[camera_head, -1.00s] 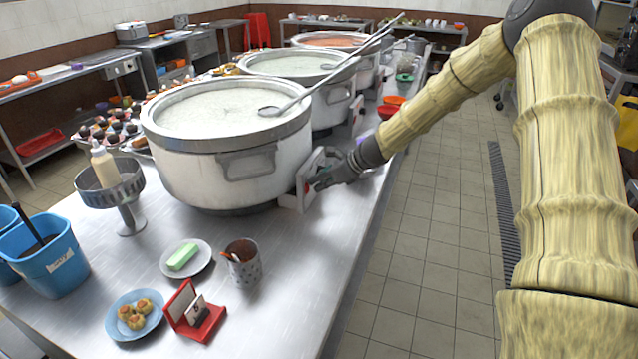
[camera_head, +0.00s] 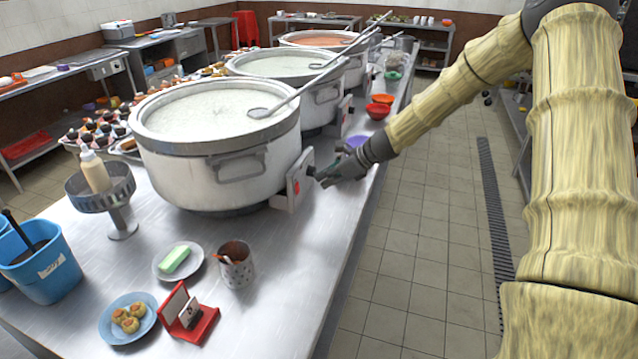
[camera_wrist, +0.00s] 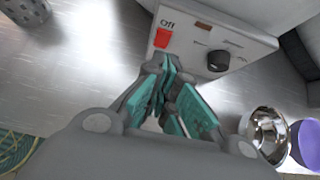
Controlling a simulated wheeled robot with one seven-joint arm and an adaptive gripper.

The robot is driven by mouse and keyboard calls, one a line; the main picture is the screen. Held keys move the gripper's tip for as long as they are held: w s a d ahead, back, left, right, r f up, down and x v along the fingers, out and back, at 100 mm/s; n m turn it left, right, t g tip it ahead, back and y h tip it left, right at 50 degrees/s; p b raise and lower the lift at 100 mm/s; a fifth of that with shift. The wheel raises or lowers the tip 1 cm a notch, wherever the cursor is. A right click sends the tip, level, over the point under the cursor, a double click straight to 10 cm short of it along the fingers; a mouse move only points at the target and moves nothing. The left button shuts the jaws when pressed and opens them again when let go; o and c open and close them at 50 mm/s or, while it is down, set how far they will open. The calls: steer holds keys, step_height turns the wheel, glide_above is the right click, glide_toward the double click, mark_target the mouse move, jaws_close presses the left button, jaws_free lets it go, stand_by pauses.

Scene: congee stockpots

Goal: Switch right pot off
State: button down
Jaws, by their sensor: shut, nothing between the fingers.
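The nearest large white stockpot (camera_head: 222,160), full of pale congee, stands on the steel table with a ladle in it. Its control panel (camera_head: 292,184) faces right. In the wrist view the panel carries a red switch (camera_wrist: 162,38) below the word "Off" and a black knob (camera_wrist: 218,60). The red switch (camera_head: 296,188) also shows in the head view. My gripper (camera_head: 322,180), with teal finger pads, is shut and empty just right of the panel. In the wrist view its fingertips (camera_wrist: 168,66) lie just below the red switch; I cannot tell whether they touch.
Two more stockpots (camera_head: 318,100) (camera_head: 352,65) stand farther back along the table. Orange and red bowls (camera_head: 378,111) lie behind my gripper. A metal cup (camera_head: 237,265), plates and a red card holder (camera_head: 188,318) occupy the near table. The tiled aisle (camera_head: 430,230) is clear.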

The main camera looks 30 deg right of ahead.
steer(key=v, duration=0.7)
steer(key=shift+w+a+r+b, duration=0.25)
steer(key=shift+r+b, duration=0.1)
steer(key=shift+r, duration=0.1)
